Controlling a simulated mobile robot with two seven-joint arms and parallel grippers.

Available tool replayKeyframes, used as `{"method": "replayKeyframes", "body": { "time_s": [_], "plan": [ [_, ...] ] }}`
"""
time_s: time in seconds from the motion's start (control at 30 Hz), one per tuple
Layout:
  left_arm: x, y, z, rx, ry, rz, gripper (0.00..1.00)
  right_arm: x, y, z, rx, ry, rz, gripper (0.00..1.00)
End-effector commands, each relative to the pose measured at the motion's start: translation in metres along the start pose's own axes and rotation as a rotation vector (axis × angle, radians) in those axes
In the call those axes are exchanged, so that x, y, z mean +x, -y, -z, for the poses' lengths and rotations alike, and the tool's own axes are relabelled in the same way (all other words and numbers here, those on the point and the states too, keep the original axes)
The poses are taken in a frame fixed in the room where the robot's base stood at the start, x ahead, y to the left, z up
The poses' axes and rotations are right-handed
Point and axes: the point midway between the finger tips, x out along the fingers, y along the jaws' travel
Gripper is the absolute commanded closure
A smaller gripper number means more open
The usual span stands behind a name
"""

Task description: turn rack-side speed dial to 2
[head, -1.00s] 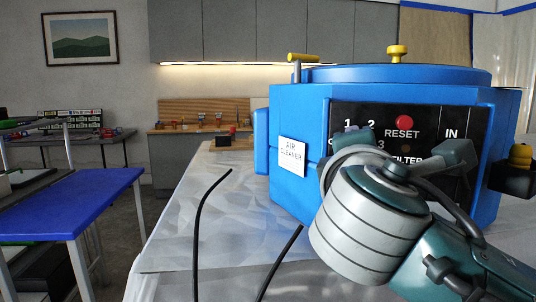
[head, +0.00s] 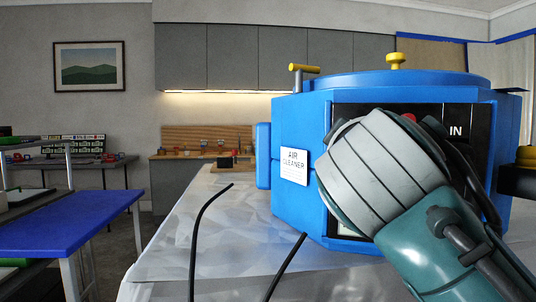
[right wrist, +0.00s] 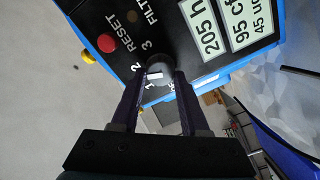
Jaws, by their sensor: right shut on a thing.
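The blue air cleaner (head: 300,125) stands on a covered table, with a white AIR CLEANER label on its side. Its black control panel (head: 455,112) is mostly hidden behind my right wrist in the head view. In the right wrist view, the black speed dial (right wrist: 160,62) is on the panel, with the digits 1, 2 and 3 around it. My right gripper (right wrist: 157,80) is shut on the dial, one finger on each side. A white mark shows on the dial; I cannot tell exactly which number it points to. My left gripper is not in view.
A red reset button (right wrist: 107,43) and a yellow knob (right wrist: 88,57) are near the dial. White readout plates (right wrist: 237,25) lie beside it. A blue-topped table (head: 70,215) stands at left.

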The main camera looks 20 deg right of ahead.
Motion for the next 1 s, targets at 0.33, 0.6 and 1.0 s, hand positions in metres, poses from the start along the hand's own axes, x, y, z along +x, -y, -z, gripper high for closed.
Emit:
{"method": "replayKeyframes", "body": {
  "time_s": [0.33,0.6,1.0],
  "plan": [
    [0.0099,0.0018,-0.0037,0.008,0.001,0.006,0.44,0.0000,-0.0001,-0.0007,0.140,0.001,0.000,1.00],
    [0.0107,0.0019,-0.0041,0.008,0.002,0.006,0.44,0.0000,-0.0008,0.0000,0.164,0.000,0.000,1.00],
    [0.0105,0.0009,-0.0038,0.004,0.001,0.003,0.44,0.0000,-0.0008,0.0002,0.162,0.000,0.000,0.42]
  ]
}}
